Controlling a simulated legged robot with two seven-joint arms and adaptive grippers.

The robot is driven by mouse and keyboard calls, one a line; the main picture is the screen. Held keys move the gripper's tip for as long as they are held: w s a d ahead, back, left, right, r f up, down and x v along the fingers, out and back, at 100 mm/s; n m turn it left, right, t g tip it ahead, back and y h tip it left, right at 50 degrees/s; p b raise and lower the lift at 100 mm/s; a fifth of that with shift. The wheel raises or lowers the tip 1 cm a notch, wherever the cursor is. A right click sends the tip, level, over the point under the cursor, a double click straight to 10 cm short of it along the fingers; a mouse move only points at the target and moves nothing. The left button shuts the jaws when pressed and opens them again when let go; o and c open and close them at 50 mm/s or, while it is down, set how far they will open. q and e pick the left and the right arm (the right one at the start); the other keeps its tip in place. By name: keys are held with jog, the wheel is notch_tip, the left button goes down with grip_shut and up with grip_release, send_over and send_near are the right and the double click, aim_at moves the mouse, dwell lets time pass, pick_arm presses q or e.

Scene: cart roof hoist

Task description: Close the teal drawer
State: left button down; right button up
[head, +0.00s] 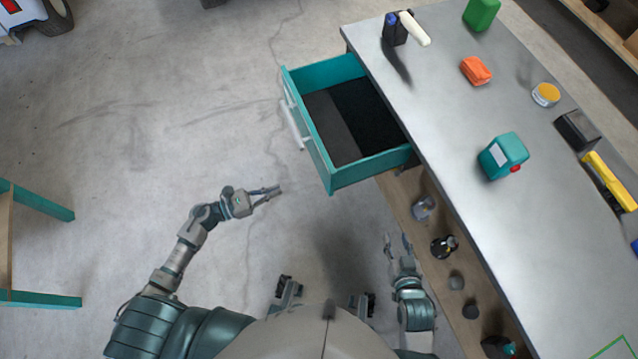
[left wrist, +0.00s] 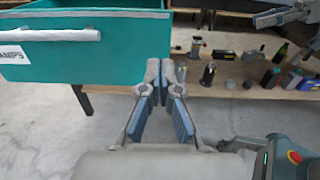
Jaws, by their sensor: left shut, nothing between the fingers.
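The teal drawer (head: 322,152) is pulled well out of the grey-topped workbench (head: 440,125); its dark inside looks empty. Its front panel (left wrist: 90,58) shows at the upper left of the left wrist view, with a pale bar handle (left wrist: 50,35) and a label. In the head view the handle (head: 293,124) faces left. My left gripper (head: 272,191) is shut and empty, left of and below the drawer's near front corner, apart from it. In the left wrist view its fingers (left wrist: 163,100) meet just right of the drawer front. My right gripper (head: 398,243) is open beside the bench's lower shelf.
On the benchtop are a teal canister (head: 503,156), an orange item (head: 476,70), a yellow-lidded jar (head: 546,94) and a green container (head: 481,13). Several dark items stand on the lower wooden shelf (head: 410,190). The concrete floor left of the drawer is clear.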

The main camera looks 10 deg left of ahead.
aim_at(328, 172)
pick_arm(q)
jog(key=x, duration=1.3)
jog(key=shift+w+d+r, duration=0.1)
jog(key=shift+d, duration=0.2)
jog(key=shift+w+d, duration=0.15)
jog(key=shift+w, duration=0.1)
pick_arm(e)
jog(key=shift+f, duration=0.1)
pick_arm(q)
jog(key=shift+d, duration=0.2)
pick_arm(e)
jog(key=shift+d, duration=0.25)
